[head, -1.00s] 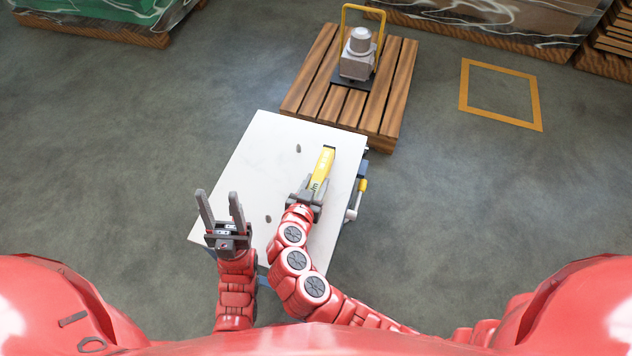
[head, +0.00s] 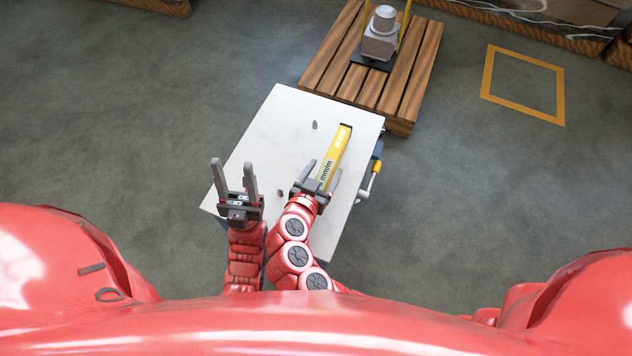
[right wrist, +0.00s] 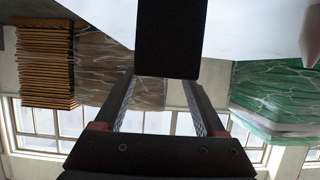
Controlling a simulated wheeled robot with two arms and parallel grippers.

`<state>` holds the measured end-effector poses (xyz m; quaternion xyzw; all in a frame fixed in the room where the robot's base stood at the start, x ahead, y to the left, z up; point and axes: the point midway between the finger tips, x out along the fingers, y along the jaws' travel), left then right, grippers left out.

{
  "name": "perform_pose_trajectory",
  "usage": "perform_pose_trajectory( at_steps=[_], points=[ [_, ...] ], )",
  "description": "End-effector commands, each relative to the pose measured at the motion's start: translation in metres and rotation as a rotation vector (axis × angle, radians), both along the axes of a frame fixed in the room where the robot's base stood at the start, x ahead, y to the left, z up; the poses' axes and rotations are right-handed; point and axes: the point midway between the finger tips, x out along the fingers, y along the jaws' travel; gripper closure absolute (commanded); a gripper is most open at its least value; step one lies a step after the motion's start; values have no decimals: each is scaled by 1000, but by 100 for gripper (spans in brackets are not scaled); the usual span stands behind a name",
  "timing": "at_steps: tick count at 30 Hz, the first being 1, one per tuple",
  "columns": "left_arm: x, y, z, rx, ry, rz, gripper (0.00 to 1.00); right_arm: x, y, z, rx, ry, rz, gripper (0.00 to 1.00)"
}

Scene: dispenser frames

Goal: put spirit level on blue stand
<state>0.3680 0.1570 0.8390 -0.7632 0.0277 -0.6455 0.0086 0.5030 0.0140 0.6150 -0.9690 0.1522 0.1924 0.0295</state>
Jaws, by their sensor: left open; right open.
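The spirit level (head: 336,153) is a long yellow bar with dark lettering and a dark far end. It lies along the right part of a white-topped stand (head: 265,140). My right gripper (head: 322,168) is open at the level's near end, with a finger to each side. My left gripper (head: 234,168) is open and empty over the stand's left edge.
A wooden pallet (head: 420,75) with a grey device (head: 381,40) stands behind the stand. An orange floor outline (head: 487,70) lies at the right. A yellow-tipped part (head: 376,168) juts from the stand's right side.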

Motion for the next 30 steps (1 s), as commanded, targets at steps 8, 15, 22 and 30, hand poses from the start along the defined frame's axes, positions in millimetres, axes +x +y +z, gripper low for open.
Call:
perform_pose_trajectory(
  at_steps=[8, 15, 22, 30],
  points=[
    [0, 0, 0, 0, 0, 0, 50, -48, 18, 22, 2, -1, 6, 28],
    [0, 0, 0, 0, 0, 0, 50, -62, 20, 27, 0, 1, 0, 28],
    [0, 0, 0, 0, 0, 0, 50, -62, 20, 27, 0, 1, -2, 28],
    [0, 0, 0, 0, 0, 0, 50, -62, 20, 27, 0, 1, -2, 28]
  ],
)
